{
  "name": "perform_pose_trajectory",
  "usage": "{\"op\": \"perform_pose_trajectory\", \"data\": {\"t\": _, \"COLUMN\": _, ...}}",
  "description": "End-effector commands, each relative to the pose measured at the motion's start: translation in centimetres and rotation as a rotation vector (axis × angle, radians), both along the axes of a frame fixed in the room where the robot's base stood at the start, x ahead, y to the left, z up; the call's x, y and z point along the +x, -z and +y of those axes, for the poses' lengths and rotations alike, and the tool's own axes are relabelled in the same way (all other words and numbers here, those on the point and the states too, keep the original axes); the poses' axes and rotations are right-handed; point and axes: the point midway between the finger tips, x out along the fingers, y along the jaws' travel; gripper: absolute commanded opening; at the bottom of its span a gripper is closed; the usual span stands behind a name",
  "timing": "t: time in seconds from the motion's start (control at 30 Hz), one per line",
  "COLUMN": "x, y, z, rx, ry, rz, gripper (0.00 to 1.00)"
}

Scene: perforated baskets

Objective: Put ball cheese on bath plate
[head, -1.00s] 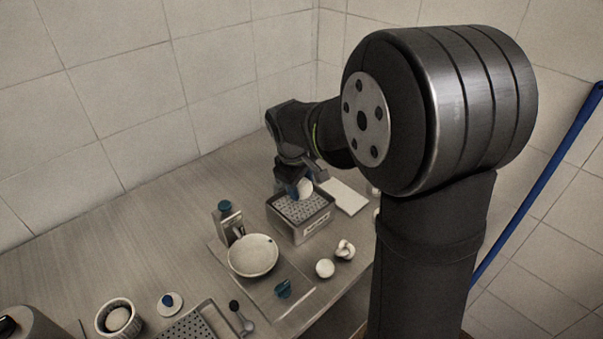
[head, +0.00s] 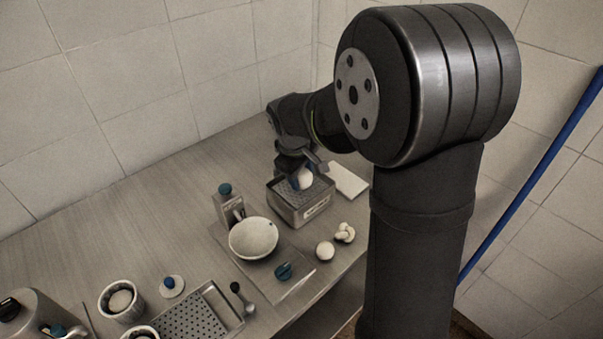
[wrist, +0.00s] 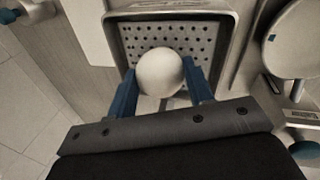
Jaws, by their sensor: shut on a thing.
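A smooth white ball (head: 305,180), which I take as the ball cheese, is between the blue fingers of my gripper (wrist: 160,75). My gripper is shut on it; the ball also fills the gap between the fingers in the wrist view (wrist: 159,73). They are over a grey metal box (head: 312,212) with a perforated top plate (wrist: 198,39), which I take as the bath plate. The ball hides part of the holes. I cannot tell whether the ball touches the plate.
A white dish (head: 253,239) sits beside the box, with a dispenser-like device (head: 229,207) behind it. Another white ball (head: 325,251) and a white knotted piece (head: 345,232) lie in front. A white slab (head: 347,180) lies right of the box. A perforated tray (head: 190,318) is front left.

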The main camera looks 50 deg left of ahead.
Motion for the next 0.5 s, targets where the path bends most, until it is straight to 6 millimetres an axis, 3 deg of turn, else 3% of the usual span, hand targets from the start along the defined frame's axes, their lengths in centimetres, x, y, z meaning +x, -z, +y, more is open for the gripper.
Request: {"op": "perform_pose_trajectory", "data": {"t": 0.5, "x": 0.0, "y": 0.58, "z": 0.0, "rx": 0.0, "ry": 0.0, "rz": 0.0, "gripper": 0.24}}
